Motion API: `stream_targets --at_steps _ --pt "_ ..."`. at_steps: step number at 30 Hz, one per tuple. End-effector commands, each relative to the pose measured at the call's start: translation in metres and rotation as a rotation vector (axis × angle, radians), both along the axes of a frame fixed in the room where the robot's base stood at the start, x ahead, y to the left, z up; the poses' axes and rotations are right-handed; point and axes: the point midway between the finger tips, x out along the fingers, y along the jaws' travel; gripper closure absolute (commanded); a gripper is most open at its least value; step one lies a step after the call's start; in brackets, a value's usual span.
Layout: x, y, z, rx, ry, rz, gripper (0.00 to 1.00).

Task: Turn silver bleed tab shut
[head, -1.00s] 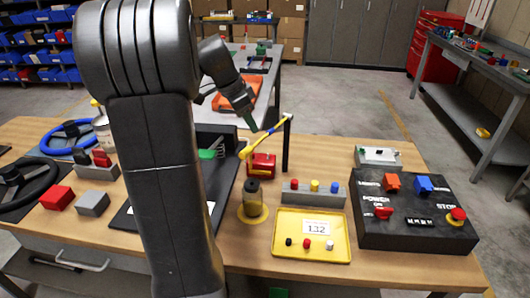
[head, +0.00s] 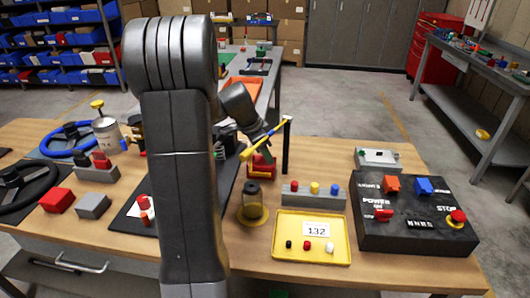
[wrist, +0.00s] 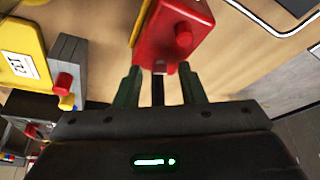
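A red block (head: 261,168) stands at the table's middle, below a yellow bar (head: 262,140) and beside a black post (head: 286,150). In the wrist view the red block (wrist: 172,32) lies just beyond my fingertips, with a round red knob on its face. A small pale tab (wrist: 158,67) shows at its near edge; I cannot tell for sure that it is the silver bleed tab. My gripper (wrist: 159,72) is open, its two green fingers apart on either side of a dark upright piece. I cannot tell whether either finger touches anything. In the head view my arm partly hides the gripper.
A grey button bar (head: 313,195), a yellow tray (head: 311,258) and a capped jar (head: 253,203) stand in front of the block. A black switch box (head: 415,215) is at the right. Steering wheels and a can (head: 106,135) stand at the left.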

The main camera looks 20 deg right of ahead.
Motion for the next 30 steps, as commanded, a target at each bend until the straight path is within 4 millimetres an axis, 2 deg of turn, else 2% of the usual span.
stream_targets --at_steps 2,7,17,30 --pt "0.0001 0.0000 0.0001 0.000 0.000 0.000 0.68" --pt "0.0001 0.0001 0.0003 0.000 0.000 0.000 1.00" --pt "0.0009 0.0001 -0.0005 -0.001 0.001 -0.033 1.00" --pt "0.0046 -0.0009 -0.0005 -0.001 0.000 -0.304 1.00"
